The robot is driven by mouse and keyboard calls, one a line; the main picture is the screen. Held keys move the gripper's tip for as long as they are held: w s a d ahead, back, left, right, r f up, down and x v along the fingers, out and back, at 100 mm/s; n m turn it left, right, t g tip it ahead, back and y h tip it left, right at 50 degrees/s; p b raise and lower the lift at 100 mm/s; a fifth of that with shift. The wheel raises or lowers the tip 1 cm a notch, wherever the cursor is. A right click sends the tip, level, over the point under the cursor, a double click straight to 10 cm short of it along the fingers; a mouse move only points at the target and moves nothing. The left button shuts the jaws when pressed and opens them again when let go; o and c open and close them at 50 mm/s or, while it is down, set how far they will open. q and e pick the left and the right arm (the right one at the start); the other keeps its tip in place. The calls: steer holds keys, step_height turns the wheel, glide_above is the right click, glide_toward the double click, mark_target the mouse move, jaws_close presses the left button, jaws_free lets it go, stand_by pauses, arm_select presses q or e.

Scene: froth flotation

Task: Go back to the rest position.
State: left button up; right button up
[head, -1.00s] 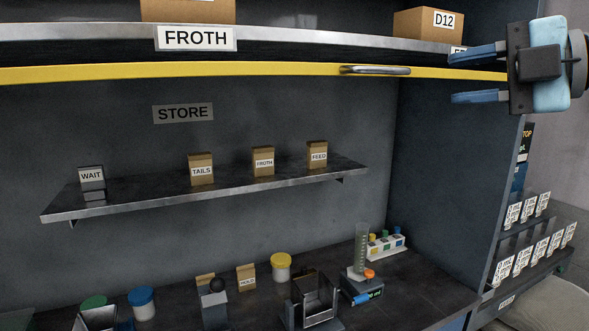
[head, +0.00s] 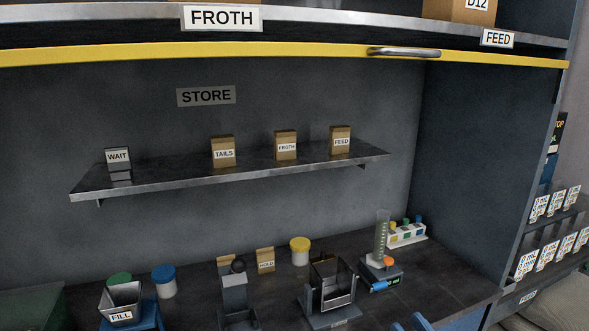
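My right gripper (head: 410,323) shows only as blue fingertips at the bottom edge of the head view, right of centre. The fingertips stand apart with nothing seen between them; the rest of the gripper is cut off by the frame. It is in front of the bench, to the right of the dark open-framed stand (head: 318,305). My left gripper is not in view.
A yellow-edged sash (head: 250,51) with a metal handle crosses above the hood opening. A store shelf (head: 230,178) holds several labelled boxes. The bench bears a FILL container (head: 122,296), capped jars, a measuring cylinder (head: 381,235) and a vial rack (head: 408,236).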

steer(key=s+a+f+m+g+h, duration=0.15)
steer(key=s+f+g, duration=0.25)
steer(key=s+f, duration=0.75)
steer(key=s+a+f+m+g+h, duration=0.1)
steer(key=s+f+m+g+h, duration=0.15)
steer(key=s+f+g, duration=0.85)
step_height(320, 180, up, 7)
steer(key=w+d+t+p, duration=0.1)
steer(key=t+p, duration=0.5)
steer(key=p, duration=0.7)
steer(key=shift+w+r+n+h, duration=0.15)
steer(key=shift+w+n+h, duration=0.2)
steer(key=shift+w, duration=0.35)
